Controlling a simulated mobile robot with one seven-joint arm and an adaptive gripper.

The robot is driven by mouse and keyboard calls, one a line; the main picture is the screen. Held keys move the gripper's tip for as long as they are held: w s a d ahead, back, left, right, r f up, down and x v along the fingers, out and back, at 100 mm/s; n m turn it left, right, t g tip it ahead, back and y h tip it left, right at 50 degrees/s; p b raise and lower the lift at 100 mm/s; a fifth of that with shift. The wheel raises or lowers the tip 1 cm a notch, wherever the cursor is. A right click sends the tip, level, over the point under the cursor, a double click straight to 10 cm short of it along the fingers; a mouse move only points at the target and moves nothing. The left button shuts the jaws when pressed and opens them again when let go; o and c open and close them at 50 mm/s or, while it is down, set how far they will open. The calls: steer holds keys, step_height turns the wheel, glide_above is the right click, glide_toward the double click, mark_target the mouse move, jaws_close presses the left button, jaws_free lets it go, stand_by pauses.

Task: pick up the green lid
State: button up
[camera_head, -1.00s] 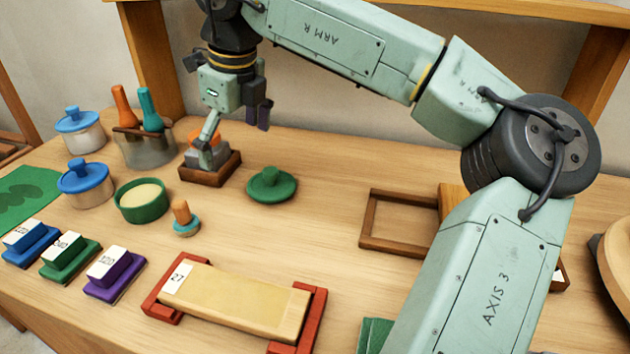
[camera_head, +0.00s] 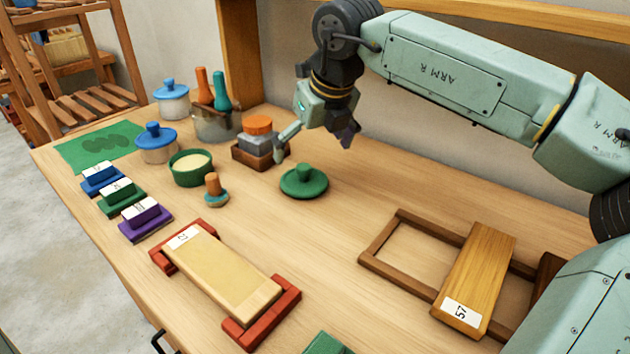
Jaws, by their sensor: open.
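The green lid (camera_head: 304,181) lies on the table near its middle, a round disc with a knob on top. My gripper (camera_head: 318,147) is open and empty, above and behind the lid, apart from it. One finger reaches down left beside the orange-topped jar; the other, dark, is at the right. A green-rimmed pot (camera_head: 190,168) with pale contents and no lid stands left of the lid.
Blue-lidded pots (camera_head: 157,143), a small orange-handled stamp (camera_head: 214,188), a red-ended stone holder (camera_head: 222,275) and a wooden frame (camera_head: 385,235) surround the lid. Bare table lies in front of the lid.

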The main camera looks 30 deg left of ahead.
mark_target(305, 168)
steer(key=x, duration=0.3)
steer(key=shift+a+f, duration=0.2)
steer(key=shift+f, duration=0.05)
steer(key=shift+w+p+x, duration=0.1)
steer(key=shift+p+x, duration=0.5)
steer(key=shift+x, duration=0.8)
steer(key=shift+w+p+x, duration=0.15)
steer(key=shift+p+x, duration=0.4)
steer(key=shift+x, duration=0.85)
steer(key=c, duration=1)
